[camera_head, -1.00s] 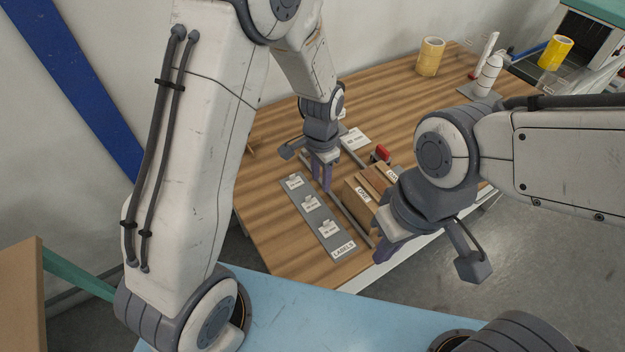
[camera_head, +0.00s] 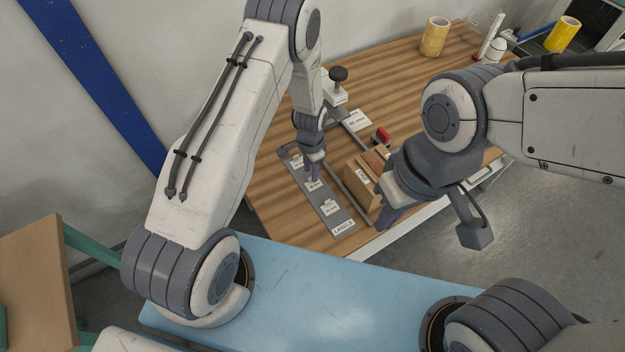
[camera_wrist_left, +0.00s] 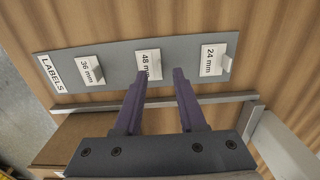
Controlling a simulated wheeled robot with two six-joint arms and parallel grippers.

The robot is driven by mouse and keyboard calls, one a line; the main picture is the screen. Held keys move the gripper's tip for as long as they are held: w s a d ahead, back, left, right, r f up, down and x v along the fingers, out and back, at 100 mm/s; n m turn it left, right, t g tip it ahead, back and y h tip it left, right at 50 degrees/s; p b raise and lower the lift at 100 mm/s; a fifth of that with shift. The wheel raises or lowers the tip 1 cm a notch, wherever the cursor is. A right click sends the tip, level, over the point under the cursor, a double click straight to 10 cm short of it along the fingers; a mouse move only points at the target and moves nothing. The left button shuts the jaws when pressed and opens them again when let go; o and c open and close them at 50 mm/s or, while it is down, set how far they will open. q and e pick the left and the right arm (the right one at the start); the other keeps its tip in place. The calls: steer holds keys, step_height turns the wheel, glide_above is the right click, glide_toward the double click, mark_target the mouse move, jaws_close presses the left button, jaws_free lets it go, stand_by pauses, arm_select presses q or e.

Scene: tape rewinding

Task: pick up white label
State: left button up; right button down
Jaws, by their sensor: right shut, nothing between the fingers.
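Three white labels stand on a grey strip (camera_head: 338,218) marked LABELS on the wooden table. In the left wrist view they read 36 mm (camera_wrist_left: 90,70), 48 mm (camera_wrist_left: 146,65) and 24 mm (camera_wrist_left: 209,60). My left gripper (camera_wrist_left: 160,75) is open and empty, pointing down at the strip, with its fingertips close to the 48 mm label. Whether they touch it is unclear. In the head view my left gripper (camera_head: 314,178) partly hides the middle label. My right gripper (camera_head: 388,222) is shut and empty, to the right of the strip near the table's front edge.
A cardboard box (camera_head: 360,181) stands right of the strip, beyond a metal rail (camera_head: 349,188). A red object (camera_head: 381,135) and a white card (camera_head: 357,121) lie farther back.

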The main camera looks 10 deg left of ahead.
arm_select(q)
steer(key=shift+f, duration=1.15)
jaws_close()
